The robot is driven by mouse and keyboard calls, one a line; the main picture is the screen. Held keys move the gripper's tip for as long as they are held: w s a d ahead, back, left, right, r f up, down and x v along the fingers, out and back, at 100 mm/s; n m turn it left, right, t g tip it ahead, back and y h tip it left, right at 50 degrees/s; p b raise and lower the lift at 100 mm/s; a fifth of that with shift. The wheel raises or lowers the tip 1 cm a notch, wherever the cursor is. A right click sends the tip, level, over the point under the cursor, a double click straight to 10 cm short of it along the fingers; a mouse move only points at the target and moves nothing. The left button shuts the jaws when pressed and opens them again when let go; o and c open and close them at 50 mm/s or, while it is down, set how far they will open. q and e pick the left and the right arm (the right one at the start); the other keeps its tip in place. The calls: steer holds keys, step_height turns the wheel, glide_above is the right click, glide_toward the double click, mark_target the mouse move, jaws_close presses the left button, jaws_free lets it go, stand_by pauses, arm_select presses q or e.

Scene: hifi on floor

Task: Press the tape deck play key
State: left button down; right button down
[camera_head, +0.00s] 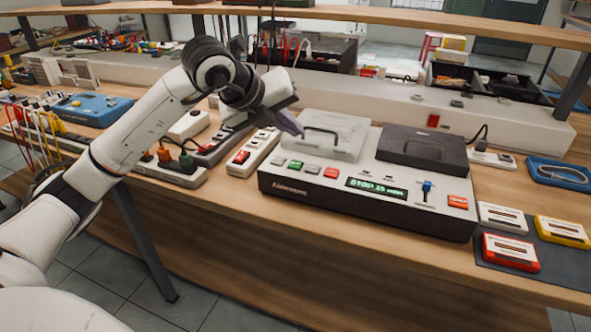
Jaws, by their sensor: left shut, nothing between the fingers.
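The tape deck (350,208) is a wide white unit with a dark front, standing on the wooden bench. A row of small keys runs along its left top, including a green key (295,165) and a red key (331,173). Which one is the play key cannot be read. A green display (375,188) reads STOP and a number. My left gripper (292,124) is shut and empty, above the deck's back left, behind the keys and apart from them. My right gripper is not in view.
A clear cassette lid (325,133) and a dark lid with a handle (422,147) rise from the deck. Power strips (253,153) lie to the left. Cassettes, one red (510,252) and one yellow (562,231), lie on a dark mat at right.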

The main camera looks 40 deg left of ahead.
mark_target(292, 166)
arm_select(q)
step_height(292, 166, down, 5)
steer(key=b, duration=0.3)
steer(key=shift+f+b, duration=0.2)
steer(key=shift+b, duration=0.1)
stand_by(0.3)
stand_by(0.5)
stand_by(0.8)
steer(key=shift+f+b, duration=0.4)
steer(key=shift+b, duration=0.05)
steer(key=shift+f, duration=0.1)
